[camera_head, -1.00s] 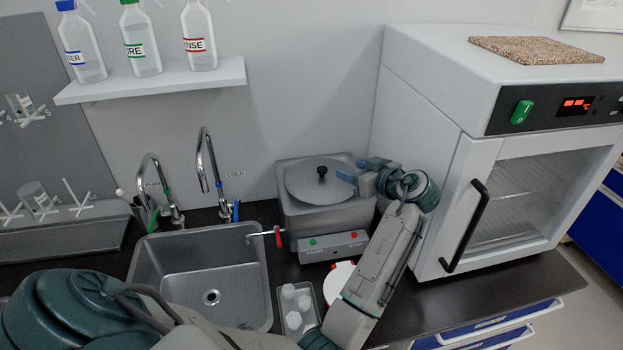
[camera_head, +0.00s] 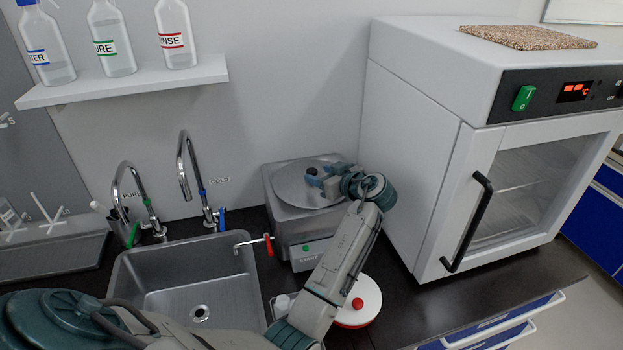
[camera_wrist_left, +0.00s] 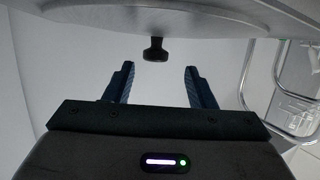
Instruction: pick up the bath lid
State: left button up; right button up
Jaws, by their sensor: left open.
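The bath lid (camera_head: 292,188) is a round grey metal disc with a small black knob (camera_head: 311,171). It lies on top of the square metal bath (camera_head: 283,226). My left gripper (camera_head: 318,180) is over the lid's right side, its blue fingers close to the knob. In the left wrist view the fingers of the gripper (camera_wrist_left: 158,72) are open with nothing between them. There the knob (camera_wrist_left: 155,52) stands just beyond the fingertips, between their lines, and the lid (camera_wrist_left: 80,12) fills the top. My right gripper is not in view.
A white oven (camera_head: 420,150) stands close to the right of the bath. A sink (camera_head: 190,275) with two taps is on the left, and a red-handled valve (camera_head: 268,245) sticks out between. A white round container (camera_head: 366,302) with a red knob sits near my forearm.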

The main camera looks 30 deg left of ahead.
aim_at(312, 170)
pick_arm(q)
jog(key=p+x, duration=0.2)
jog(key=x, duration=0.1)
jog(key=p+x, duration=0.1)
jog(key=shift+w+a+p, duration=0.25)
jog(key=shift+w+p, duration=0.05)
jog(key=shift+w, duration=0.05)
jog(key=shift+a+f, duration=0.25)
jog(key=shift+a, duration=0.05)
jog(key=shift+w, duration=0.1)
jog(key=shift+c, duration=0.4)
jog(key=shift+d, duration=0.1)
jog(key=c, duration=0.3)
grip_shut()
jog(key=shift+r, duration=0.1)
